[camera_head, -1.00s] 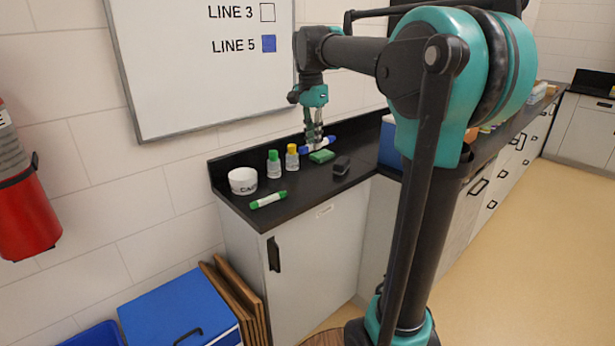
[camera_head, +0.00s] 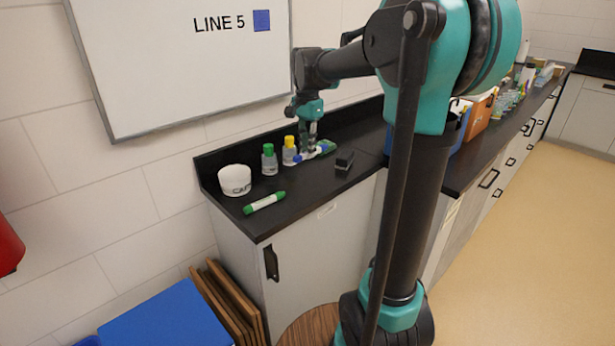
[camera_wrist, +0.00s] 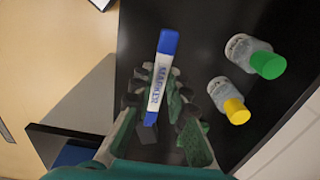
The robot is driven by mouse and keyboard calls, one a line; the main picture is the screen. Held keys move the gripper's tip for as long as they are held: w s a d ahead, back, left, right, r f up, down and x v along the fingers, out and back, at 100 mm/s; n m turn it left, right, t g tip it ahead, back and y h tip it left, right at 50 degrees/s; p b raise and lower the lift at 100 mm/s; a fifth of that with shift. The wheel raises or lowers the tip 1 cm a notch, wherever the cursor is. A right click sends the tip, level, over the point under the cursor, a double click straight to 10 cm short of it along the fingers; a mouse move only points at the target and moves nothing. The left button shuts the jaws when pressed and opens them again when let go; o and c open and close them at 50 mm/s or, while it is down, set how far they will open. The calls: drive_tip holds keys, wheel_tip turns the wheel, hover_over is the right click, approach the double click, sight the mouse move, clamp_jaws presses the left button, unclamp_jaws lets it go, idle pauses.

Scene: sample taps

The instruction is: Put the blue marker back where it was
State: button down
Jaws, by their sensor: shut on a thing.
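The blue marker (camera_wrist: 161,75), white with blue ends and the word MARKER on it, is held between the fingers of my gripper (camera_wrist: 158,98) in the wrist view. In the head view my gripper (camera_head: 311,146) is low over the black counter, just right of the yellow-capped bottle (camera_head: 289,153). The marker (camera_head: 317,153) shows only partly there, beside the green block (camera_head: 327,147). I cannot tell whether the marker touches the counter.
A green-capped bottle (camera_head: 269,161), a white cup (camera_head: 235,180), a green-ended marker (camera_head: 264,203) and a dark block (camera_head: 344,160) stand or lie on the counter (camera_head: 300,195). A whiteboard (camera_head: 180,70) hangs on the wall behind. Bare counter lies in front of the bottles.

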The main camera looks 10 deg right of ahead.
sight(307, 185)
wheel_tip(307, 185, down, 10)
idle(0.5)
drive_tip(key=shift+f, duration=0.1)
drive_tip(key=c, duration=1.5)
unclamp_jaws()
wheel_tip(307, 185, up, 12)
drive_tip(key=shift+r, duration=0.15)
